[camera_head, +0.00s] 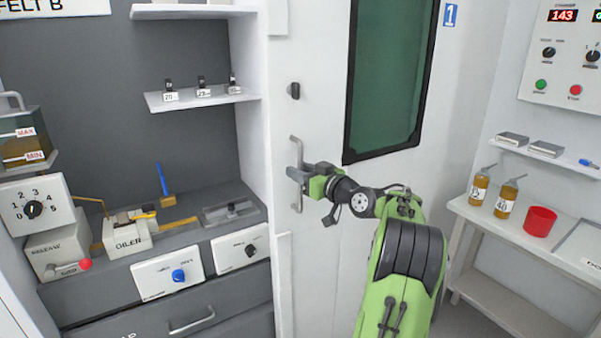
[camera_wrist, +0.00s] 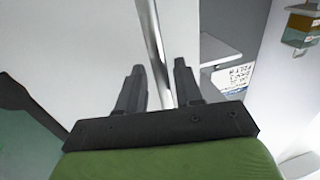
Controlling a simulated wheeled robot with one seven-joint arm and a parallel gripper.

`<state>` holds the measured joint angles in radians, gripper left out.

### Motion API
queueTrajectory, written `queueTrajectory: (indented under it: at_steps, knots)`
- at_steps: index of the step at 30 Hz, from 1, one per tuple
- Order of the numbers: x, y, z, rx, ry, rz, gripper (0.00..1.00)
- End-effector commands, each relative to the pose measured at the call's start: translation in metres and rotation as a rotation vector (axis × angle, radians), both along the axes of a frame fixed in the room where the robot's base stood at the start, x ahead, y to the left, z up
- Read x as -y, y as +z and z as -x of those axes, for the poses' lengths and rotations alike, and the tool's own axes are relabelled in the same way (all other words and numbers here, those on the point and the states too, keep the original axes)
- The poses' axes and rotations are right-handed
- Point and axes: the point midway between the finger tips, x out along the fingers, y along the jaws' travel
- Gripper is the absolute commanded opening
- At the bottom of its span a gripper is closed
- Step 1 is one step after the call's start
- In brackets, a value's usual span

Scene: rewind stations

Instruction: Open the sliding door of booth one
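The white sliding door (camera_head: 318,110) has a dark-framed green window (camera_head: 392,75) and a grey vertical bar handle (camera_head: 296,150) near its left edge. A blue sign (camera_head: 450,15) marked 1 is to the right of the window. My gripper (camera_head: 297,176) is at the lower half of the handle. In the wrist view my gripper (camera_wrist: 159,66) has its two fingers apart, and the handle bar (camera_wrist: 152,40) runs between them. A gap shows on each side of the bar. How deep the bar sits between the fingers is hard to tell.
A small dark knob (camera_head: 294,90) is on the door above the handle. To the left are a shelf (camera_head: 200,98) and a bench with an oiler (camera_head: 128,236). To the right a white table (camera_head: 470,212) carries bottles and a red cup (camera_head: 539,221).

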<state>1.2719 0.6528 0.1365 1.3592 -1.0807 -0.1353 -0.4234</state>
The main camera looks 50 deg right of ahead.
Motion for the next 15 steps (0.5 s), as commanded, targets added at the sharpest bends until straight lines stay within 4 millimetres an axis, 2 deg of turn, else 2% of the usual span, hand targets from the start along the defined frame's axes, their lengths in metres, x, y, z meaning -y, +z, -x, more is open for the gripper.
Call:
queueTrajectory:
  at_steps: [9,11,15]
  knots:
    - [-0.001,0.001,0.004,0.001,0.001,-0.001,0.35]
    - [-0.001,0.001,0.013,0.001,-0.001,-0.001,0.35]
    - [-0.003,0.0,0.049,0.0,-0.005,-0.002,0.35]
